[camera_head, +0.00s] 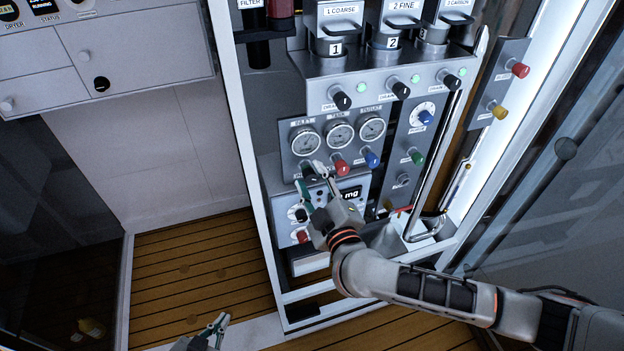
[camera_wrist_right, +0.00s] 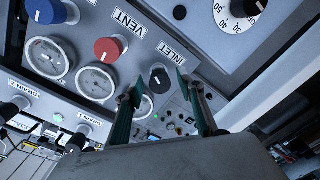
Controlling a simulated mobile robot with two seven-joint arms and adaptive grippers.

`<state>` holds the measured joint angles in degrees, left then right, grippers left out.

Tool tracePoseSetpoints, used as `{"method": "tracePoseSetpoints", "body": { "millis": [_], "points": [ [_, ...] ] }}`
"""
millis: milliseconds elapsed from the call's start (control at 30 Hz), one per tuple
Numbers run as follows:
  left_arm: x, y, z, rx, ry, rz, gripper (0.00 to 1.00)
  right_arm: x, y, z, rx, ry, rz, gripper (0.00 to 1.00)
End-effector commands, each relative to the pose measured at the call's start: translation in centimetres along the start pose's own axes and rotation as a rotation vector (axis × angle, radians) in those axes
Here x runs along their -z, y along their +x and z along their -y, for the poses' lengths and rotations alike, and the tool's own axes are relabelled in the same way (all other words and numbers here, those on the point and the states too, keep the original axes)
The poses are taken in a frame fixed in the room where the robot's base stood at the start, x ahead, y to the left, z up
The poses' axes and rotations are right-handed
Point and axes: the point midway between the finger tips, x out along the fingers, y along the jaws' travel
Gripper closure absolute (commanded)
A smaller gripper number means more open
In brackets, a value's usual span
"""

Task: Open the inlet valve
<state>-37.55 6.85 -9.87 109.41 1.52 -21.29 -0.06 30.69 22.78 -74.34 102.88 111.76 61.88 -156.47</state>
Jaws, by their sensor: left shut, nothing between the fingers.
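The inlet valve knob (camera_wrist_right: 160,80) is black with a pale marker line, beside the INLET label in the right wrist view. In the head view the knob (camera_head: 308,172) sits below the leftmost gauge, partly hidden by my right gripper. My right gripper (camera_head: 311,176) is open at the knob. Its two green fingers (camera_wrist_right: 160,86) stand apart, one on each side of the knob in the picture. I cannot tell whether they touch it. My left gripper (camera_head: 222,321) is shut and empty at the bottom of the head view, away from the panel.
A red knob (camera_head: 341,167) and a blue knob (camera_head: 372,159) sit right of the inlet knob. Three gauges (camera_head: 339,135) are above. A box with a display (camera_head: 351,193) lies below. Black drain knobs (camera_head: 341,100) stick out higher up. The floor (camera_head: 190,280) at left is clear.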

Motion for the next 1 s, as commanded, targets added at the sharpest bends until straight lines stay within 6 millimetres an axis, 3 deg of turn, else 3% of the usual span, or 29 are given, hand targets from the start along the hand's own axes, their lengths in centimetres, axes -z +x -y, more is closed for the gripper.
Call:
{"method": "tracePoseSetpoints", "body": {
  "millis": [267, 433, 800, 1000],
  "points": [
    [0.0, 0.0, 0.2, 0.002, 0.004, 0.000, 1.00, 0.0, 0.0, 0.0, 0.000, 0.000, 0.000, 0.62],
    [0.0, 0.0, 0.1, 0.001, 0.001, 0.000, 1.00, -0.1, -1.2, 0.1, 0.002, 0.000, 0.000, 0.62],
    [0.0, 0.0, 0.1, 0.001, 0.000, -0.001, 1.00, -0.1, -8.4, 0.1, 0.004, 0.002, 0.002, 0.62],
    [0.0, 0.0, 0.1, 0.001, 0.000, -0.001, 1.00, -0.1, -11.1, 0.1, 0.001, 0.001, 0.001, 0.62]
  ]
}}
